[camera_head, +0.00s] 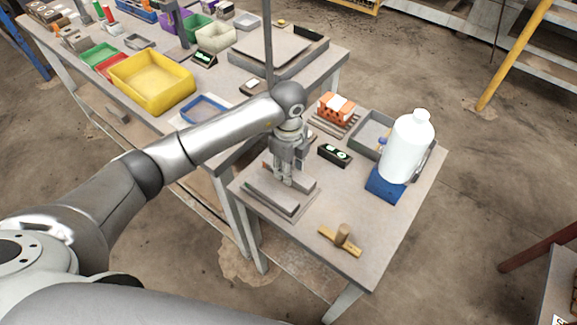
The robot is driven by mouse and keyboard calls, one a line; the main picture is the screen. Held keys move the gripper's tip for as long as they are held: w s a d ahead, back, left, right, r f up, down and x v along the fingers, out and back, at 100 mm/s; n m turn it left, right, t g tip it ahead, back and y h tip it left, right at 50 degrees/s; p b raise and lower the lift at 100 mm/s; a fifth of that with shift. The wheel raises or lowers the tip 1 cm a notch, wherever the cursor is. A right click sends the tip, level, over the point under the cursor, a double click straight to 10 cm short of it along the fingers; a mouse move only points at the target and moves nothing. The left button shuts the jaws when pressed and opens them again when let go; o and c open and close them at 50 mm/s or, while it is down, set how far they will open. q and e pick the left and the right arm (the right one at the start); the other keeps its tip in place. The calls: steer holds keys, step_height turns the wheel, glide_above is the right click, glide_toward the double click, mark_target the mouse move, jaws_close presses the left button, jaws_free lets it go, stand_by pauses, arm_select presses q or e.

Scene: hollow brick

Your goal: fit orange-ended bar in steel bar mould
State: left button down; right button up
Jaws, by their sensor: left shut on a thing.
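The grey steel bar mould (272,197) lies near the left edge of the small table, as a block with raised sides. My left gripper (284,180) points down over the middle of the mould, with its fingertips low between the raised sides. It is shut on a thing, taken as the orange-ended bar. The fingers and the mould hide this bar, and I see no orange end. I cannot tell how deep it sits in the mould. My right gripper is not in view.
A black device (334,154), an orange brick (337,106), a grey tray (372,131) and a white bottle (408,147) over a blue base (385,184) stand behind and right. A wooden-handled tool (341,240) lies in front. A yellow bin (152,80) is on the long bench.

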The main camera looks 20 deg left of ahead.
arm_select(q)
steer(key=shift+f+b, duration=0.4)
steer(key=shift+f, duration=0.15)
steer(key=c, duration=1)
jaws_free()
steer(key=shift+o, duration=0.2)
step_height(320, 180, up, 12)
